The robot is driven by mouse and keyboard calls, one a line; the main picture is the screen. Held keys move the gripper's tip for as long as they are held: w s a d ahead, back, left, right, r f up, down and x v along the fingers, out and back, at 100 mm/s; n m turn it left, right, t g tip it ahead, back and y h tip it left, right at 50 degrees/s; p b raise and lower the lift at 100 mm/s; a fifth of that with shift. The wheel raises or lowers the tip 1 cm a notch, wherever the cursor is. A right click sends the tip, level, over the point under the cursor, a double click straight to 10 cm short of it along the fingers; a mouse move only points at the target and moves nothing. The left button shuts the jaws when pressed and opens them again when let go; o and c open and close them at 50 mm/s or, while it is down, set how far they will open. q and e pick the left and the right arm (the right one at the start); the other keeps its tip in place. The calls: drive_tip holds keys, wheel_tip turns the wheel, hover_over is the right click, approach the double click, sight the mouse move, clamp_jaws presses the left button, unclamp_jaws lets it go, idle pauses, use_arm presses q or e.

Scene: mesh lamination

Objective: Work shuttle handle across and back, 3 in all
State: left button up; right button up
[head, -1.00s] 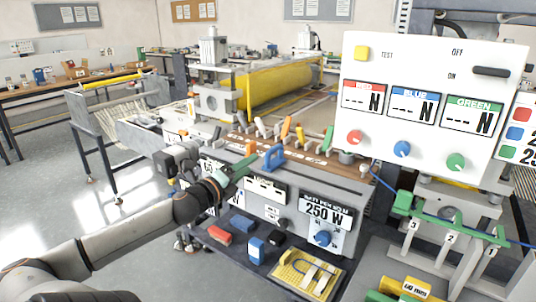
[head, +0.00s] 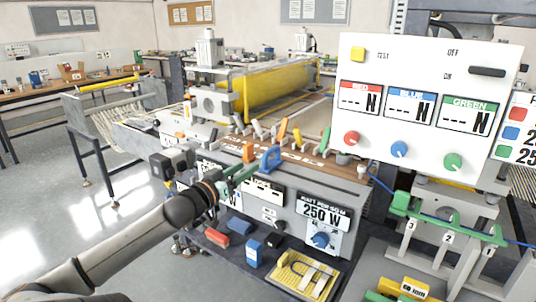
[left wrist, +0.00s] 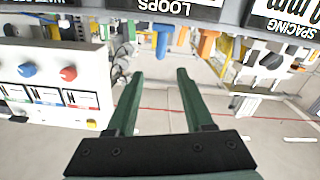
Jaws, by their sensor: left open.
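A blue handle (head: 270,159) stands upright at the front edge of the brown slotted top of the grey machine. An orange handle (head: 248,152) stands just left of it. I cannot tell by a label which is the shuttle handle. My left gripper (head: 250,170), with green fingers, is open and empty in front of the machine, close to both handles. In the left wrist view, which is upside down, the blue handle (left wrist: 162,36) lies between the lines of the two fingers, beyond their tips. The orange handle (left wrist: 208,42) is right of it. My right gripper is not in view.
A white panel (head: 425,62) with red, blue and green knobs stands at the right. Green clips on numbered posts (head: 450,229) are below it. A lower shelf (head: 225,262) holds red and blue blocks and a yellow tray (head: 300,272). Floor at left is clear.

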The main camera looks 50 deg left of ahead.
sight(264, 156)
use_arm(q)
drive_tip(key=shift+b+x, duration=0.35)
drive_tip(key=shift+x, duration=5.45)
clamp_jaws()
